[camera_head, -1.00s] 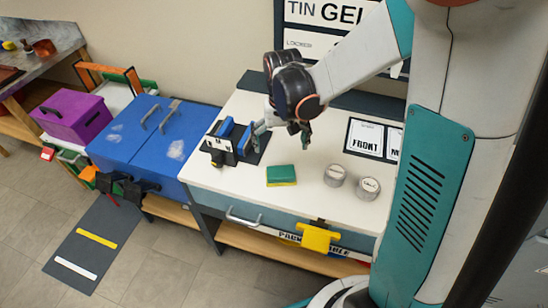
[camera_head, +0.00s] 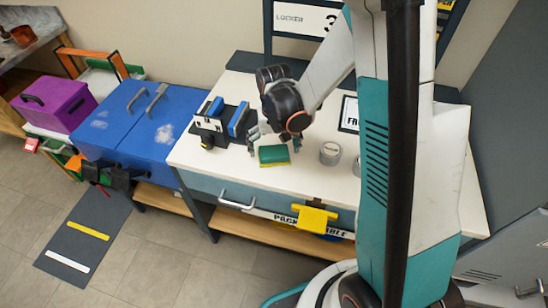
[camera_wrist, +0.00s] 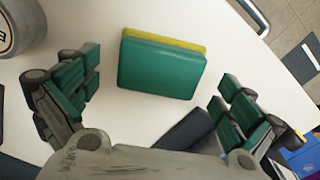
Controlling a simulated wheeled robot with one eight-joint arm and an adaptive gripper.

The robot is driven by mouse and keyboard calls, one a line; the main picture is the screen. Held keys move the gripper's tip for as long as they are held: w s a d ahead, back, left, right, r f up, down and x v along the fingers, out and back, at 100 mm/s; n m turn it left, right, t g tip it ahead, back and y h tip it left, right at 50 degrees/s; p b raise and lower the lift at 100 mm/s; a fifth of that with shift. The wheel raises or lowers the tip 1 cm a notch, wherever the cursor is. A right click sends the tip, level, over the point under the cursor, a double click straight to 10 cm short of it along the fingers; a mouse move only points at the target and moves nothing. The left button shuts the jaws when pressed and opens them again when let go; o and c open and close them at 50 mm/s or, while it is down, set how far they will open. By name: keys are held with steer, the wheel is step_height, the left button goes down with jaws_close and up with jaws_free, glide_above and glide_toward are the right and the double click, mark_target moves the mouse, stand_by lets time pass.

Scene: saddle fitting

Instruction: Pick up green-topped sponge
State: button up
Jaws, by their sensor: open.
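The green-topped sponge (camera_head: 273,155) lies flat on the white tabletop, green side up, with its yellow layer showing along one edge. In the wrist view the sponge (camera_wrist: 162,64) sits ahead of my gripper (camera_wrist: 163,88), between the lines of the two spread fingers. My gripper is open and empty, with its fingers to the left and right of the sponge and apart from it. In the head view my gripper (camera_head: 275,145) is just behind and above the sponge. The exact height above the table is hard to tell.
A grey round tin (camera_head: 330,153) stands right of the sponge; a second is partly hidden by my arm. A dark holder with blue and white parts (camera_head: 222,122) stands to the left. Blue cases (camera_head: 150,130) lie further left. The tabletop (camera_head: 215,172) in front of the sponge is clear.

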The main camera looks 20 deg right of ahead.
mark_target(274, 151)
step_height(274, 151, down, 2)
steer(key=shift+f, duration=0.2)
steer(key=c, duration=1.3)
steer(key=shift+r, duration=0.15)
step_height(274, 151, up, 20)
steer(key=p, duration=0.6)
steer(key=shift+p, duration=0.3)
